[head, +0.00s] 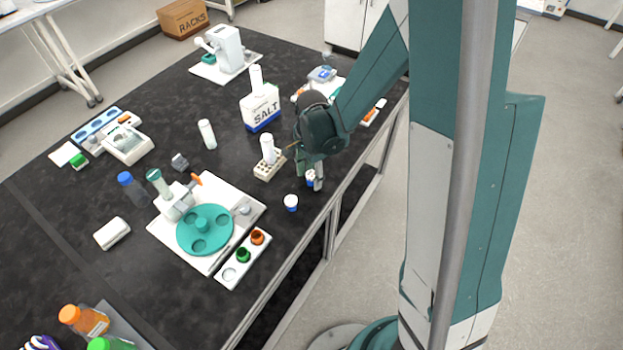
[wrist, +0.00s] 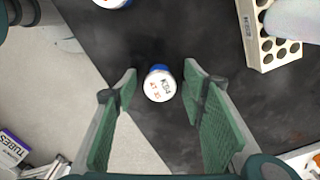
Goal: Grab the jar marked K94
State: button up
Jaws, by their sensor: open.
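A small white-lidded jar with a blue body (wrist: 158,83) stands on the black bench in the wrist view. Its lid carries dark print that looks like K94, with orange marks below it. My gripper (wrist: 160,72) is open above it, one green-padded finger on each side, and holds nothing. In the head view my gripper (head: 316,180) is low over the bench near its right edge, and partly hides this jar (head: 310,178). A second similar jar (head: 291,202) stands nearby; only its edge shows at the top of the wrist view (wrist: 112,2), with its label unreadable.
A beige tube rack (head: 268,168) holding a white bottle stands close to my gripper. A salt container (head: 260,107) is behind it. A teal centrifuge-like device (head: 205,230) and a white tray with small jars (head: 243,260) lie nearer. The bench edge is close.

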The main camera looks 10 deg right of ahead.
jog(key=shift+f, duration=0.25)
dwell(0.4)
jog(key=c, duration=1)
